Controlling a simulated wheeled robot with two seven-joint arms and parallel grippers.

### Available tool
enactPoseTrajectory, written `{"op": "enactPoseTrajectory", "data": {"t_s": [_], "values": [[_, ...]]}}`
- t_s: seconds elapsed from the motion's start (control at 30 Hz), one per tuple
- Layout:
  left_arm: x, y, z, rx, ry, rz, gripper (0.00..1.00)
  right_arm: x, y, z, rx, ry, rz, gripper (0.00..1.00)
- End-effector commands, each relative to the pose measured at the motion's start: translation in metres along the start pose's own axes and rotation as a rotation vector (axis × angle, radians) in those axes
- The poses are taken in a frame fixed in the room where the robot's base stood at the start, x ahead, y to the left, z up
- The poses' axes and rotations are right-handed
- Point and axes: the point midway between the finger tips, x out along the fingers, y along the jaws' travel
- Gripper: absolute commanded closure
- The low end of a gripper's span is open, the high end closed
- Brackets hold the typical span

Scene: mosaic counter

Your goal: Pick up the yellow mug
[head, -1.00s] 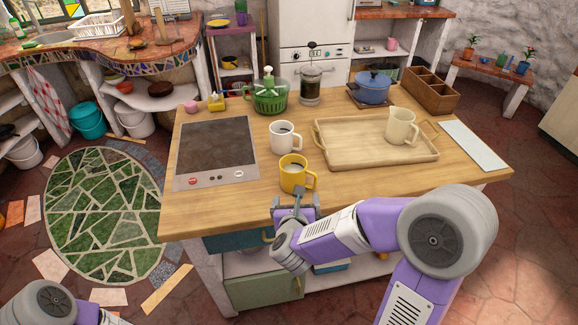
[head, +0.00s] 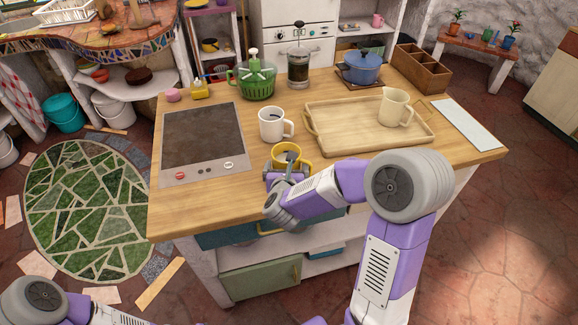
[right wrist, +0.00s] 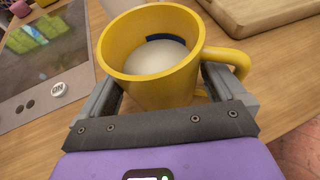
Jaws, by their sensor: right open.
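The yellow mug (head: 289,153) stands upright near the front edge of the counter, partly hidden by my right gripper in the head view. In the right wrist view the yellow mug (right wrist: 158,62) fills the space ahead of the palm, with its handle to the right and a pale inside. My right gripper (head: 287,168) is open. Its fingers (right wrist: 166,92) lie on either side of the mug; I cannot tell whether they touch it. My left arm shows only at the lower left of the head view, and its gripper is out of frame.
A white mug (head: 275,124) stands just behind the yellow mug. A wooden tray (head: 330,150) with a cream pitcher (head: 395,108) lies to the right. A dark cooktop (head: 203,135) lies to the left. The counter's front left corner (head: 180,215) is clear.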

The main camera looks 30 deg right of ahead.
Motion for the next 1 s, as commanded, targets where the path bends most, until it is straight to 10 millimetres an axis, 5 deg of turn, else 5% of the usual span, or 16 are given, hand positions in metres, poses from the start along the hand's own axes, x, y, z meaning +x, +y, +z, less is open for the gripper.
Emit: {"op": "enactPoseTrajectory", "data": {"t_s": [0.07, 0.47, 0.77, 1.0], "values": [[0.0, 0.0, 0.0, 0.0, 0.0, 0.0, 0.58, 0.0, 0.0, 0.0, 0.0, 0.0, 0.0, 0.03], [0.0, 0.0, 0.0, 0.0, 0.0, 0.0, 0.58, -0.001, 0.0, 0.002, 0.0, -0.004, 0.0, 0.63], [-0.003, 0.001, 0.0, 0.0, 0.0, 0.0, 0.58, -0.004, 0.001, 0.009, 0.001, -0.005, 0.0, 0.63], [-0.017, 0.006, 0.001, 0.0, 0.0, 0.0, 0.58, -0.021, 0.001, 0.052, 0.003, -0.009, 0.002, 0.63]]}}
